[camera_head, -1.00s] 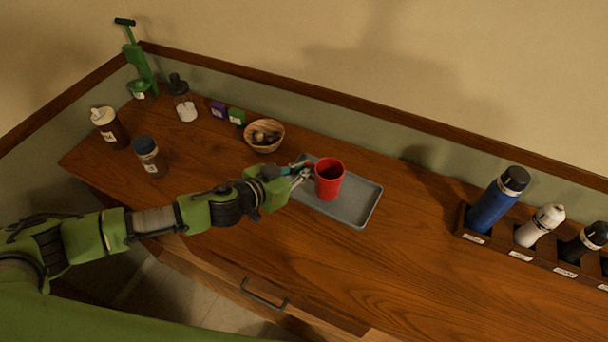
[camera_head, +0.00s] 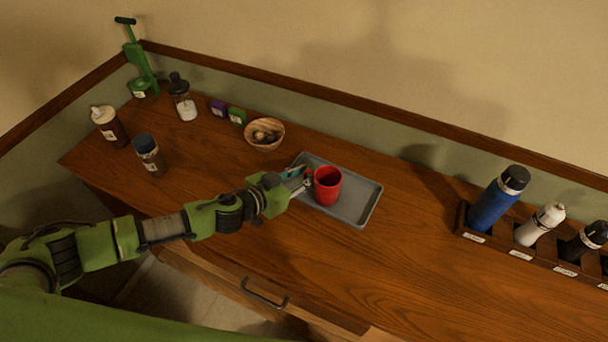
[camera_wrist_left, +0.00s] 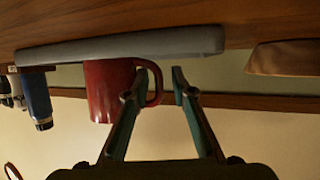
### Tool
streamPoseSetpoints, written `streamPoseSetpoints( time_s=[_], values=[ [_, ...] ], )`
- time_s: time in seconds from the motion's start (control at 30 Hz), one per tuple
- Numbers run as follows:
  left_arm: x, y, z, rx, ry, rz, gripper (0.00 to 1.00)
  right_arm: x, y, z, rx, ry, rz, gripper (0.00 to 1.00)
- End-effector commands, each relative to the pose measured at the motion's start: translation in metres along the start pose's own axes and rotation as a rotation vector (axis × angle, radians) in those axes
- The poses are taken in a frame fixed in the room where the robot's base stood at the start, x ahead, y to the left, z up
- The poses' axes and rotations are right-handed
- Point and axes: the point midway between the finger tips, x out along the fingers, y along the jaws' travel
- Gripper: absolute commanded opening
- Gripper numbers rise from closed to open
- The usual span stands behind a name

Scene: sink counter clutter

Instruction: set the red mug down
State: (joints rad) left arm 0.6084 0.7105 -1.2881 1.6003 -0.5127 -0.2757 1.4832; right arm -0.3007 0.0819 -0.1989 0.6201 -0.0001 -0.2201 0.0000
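The red mug (camera_head: 327,187) stands upright on the grey tray (camera_head: 362,207) in the head view. In the upside-down left wrist view, the mug (camera_wrist_left: 104,92) has its base against the tray (camera_wrist_left: 120,47), with no clear gap. Its handle (camera_wrist_left: 158,86) points toward my left gripper. My left gripper (camera_head: 304,178) is at the mug's left side. In the wrist view the fingers of my left gripper (camera_wrist_left: 165,76) are spread, with the handle partly between them and beside one finger. My right gripper is out of view.
A wooden bowl (camera_head: 264,134) holds small brown things behind my left gripper. Bottles and jars, including a dark-capped jar (camera_head: 149,155), stand at the left. A rack (camera_head: 507,247) with a blue bottle (camera_head: 493,203) is at the right. The front right counter is clear.

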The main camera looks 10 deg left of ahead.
Motion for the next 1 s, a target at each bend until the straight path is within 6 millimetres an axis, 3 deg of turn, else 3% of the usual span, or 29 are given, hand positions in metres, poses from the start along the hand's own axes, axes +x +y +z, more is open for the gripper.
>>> streamPoseSetpoints(
  time_s=[0.27, 0.37, 0.8, 1.0],
  values=[
    [-0.002, 0.000, -0.003, 0.001, 0.000, 0.000, 0.23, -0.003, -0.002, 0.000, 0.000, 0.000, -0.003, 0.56],
    [-0.012, -0.001, -0.001, 0.000, -0.001, -0.001, 0.23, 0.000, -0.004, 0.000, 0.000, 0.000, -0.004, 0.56],
    [-0.092, 0.000, 0.001, 0.001, -0.002, 0.001, 0.23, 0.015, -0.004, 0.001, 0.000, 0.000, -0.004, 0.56],
    [-0.115, 0.000, 0.000, 0.000, -0.002, 0.000, 0.23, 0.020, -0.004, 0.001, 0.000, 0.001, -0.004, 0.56]
  ],
)
